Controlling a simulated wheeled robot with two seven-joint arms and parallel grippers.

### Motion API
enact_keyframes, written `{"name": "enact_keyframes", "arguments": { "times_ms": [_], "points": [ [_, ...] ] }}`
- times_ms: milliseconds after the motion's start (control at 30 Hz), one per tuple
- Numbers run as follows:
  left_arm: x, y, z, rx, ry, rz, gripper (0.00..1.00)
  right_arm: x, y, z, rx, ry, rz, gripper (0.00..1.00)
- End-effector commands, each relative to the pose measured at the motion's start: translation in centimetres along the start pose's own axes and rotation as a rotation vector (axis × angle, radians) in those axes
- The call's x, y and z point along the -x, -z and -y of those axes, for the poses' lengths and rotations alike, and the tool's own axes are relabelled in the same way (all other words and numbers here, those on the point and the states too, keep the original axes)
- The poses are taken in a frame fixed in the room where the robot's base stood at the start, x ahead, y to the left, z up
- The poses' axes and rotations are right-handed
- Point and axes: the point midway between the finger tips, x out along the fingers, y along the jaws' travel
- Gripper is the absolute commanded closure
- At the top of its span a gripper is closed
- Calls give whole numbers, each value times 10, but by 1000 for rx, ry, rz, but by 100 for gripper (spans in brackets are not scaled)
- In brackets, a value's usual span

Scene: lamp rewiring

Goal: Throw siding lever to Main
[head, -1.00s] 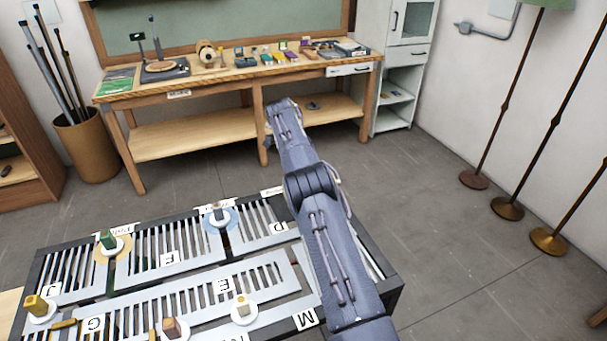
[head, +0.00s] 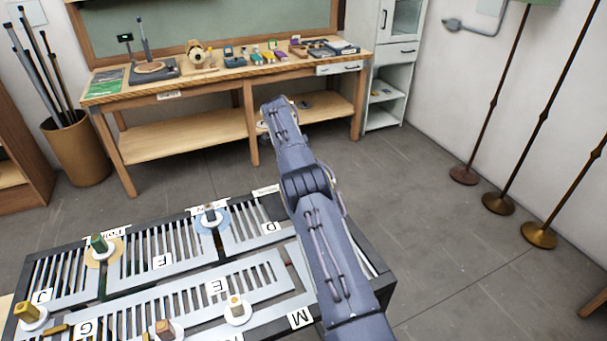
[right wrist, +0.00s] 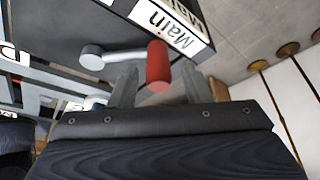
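The siding lever has a red handle (right wrist: 158,66) on a grey arm and round grey pivot (right wrist: 91,57), seen in the right wrist view. A white label reading "Main" (right wrist: 168,24) lies just beyond the handle, on the dark panel end. My right gripper (right wrist: 160,85) is open, with one finger on each side of the red handle; I cannot tell whether either touches it. In the head view my right arm crosses the right part of the slotted track panel (head: 190,262), and the lever and right gripper are hidden there. My left gripper is not in view.
The panel carries upright coloured pegs, including a green one (head: 98,244) and a white one (head: 235,305). A workbench (head: 220,80) with small items stands behind. Lamp stands (head: 503,203) are at the right. The floor between is clear.

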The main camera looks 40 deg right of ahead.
Motion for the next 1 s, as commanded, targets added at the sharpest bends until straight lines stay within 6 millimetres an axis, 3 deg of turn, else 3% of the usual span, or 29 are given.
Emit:
{"name": "enact_keyframes", "arguments": {
  "times_ms": [333, 733, 1000],
  "points": [
    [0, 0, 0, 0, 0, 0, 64, 1, 0, 0, 2, -2, 0, 55],
    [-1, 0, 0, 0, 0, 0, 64, 27, 12, 0, 1, 2, 2, 55],
    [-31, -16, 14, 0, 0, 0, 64, 47, 27, -21, 2, 1, 3, 55]
  ]
}}
